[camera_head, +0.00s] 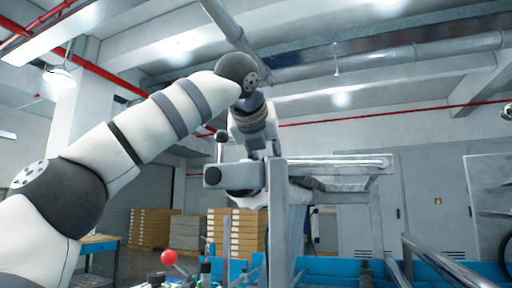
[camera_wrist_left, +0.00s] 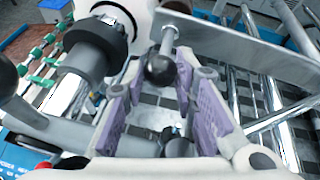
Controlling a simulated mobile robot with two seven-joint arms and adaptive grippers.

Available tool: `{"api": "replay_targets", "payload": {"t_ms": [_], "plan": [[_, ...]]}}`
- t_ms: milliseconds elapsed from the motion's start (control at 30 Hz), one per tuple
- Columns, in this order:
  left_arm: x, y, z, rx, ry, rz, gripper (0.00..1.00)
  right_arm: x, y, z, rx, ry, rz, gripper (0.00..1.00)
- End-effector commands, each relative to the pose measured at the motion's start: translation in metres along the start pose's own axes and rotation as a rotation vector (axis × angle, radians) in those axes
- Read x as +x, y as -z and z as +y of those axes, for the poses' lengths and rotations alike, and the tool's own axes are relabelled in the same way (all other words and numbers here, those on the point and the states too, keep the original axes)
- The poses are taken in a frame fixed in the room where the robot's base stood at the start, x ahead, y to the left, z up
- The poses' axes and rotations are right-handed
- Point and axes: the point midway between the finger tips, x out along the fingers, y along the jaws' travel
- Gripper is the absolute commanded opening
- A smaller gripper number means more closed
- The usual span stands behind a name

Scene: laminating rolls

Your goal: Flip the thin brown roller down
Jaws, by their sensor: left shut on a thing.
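My left gripper (camera_wrist_left: 160,82) shows in the wrist view with its purple-padded fingers on both sides of a black ball knob (camera_wrist_left: 161,68) on a short metal rod. It is shut on this knob. In the head view my left arm reaches up from the left and bends down behind the grey machine frame (camera_head: 280,215), where the fingers are hidden. A thin brown roller cannot be made out clearly in either view. My right gripper is not in view.
A grey metal bar (camera_wrist_left: 240,42) runs close beside the fingers. Shiny rollers (camera_head: 440,262) lie at the lower right. A small black-knobbed lever (camera_head: 221,136) and a red ball knob (camera_head: 169,257) stand near the frame.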

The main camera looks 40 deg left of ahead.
Motion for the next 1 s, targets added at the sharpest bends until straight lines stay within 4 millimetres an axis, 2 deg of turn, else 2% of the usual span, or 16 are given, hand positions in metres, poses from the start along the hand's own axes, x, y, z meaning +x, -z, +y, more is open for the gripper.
{"api": "replay_targets", "payload": {"t_ms": [100, 400, 433, 500, 533, 833, 933, 1000], "plan": [[0.008, 0.002, -0.003, -0.007, 0.001, 0.007, 0.0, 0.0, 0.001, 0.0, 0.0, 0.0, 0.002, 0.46], [0.009, 0.003, -0.003, -0.012, 0.002, 0.011, 0.0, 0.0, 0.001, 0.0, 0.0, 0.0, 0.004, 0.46], [0.009, 0.003, -0.003, -0.012, 0.002, 0.011, 0.28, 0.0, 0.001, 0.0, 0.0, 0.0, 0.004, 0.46], [0.009, 0.003, -0.003, -0.012, 0.001, 0.01, 0.43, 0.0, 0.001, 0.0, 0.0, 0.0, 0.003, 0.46], [0.009, 0.003, -0.003, -0.012, 0.002, 0.01, 0.46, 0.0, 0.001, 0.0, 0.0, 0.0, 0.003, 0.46], [0.005, 0.001, -0.003, -0.013, 0.003, 0.005, 0.46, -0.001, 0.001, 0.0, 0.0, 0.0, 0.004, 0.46], [-0.011, 0.0, -0.003, -0.013, 0.005, 0.001, 0.46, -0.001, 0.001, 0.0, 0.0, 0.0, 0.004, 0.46], [-0.03, 0.0, -0.003, -0.012, 0.006, 0.0, 0.46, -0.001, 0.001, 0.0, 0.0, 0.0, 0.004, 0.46]]}}
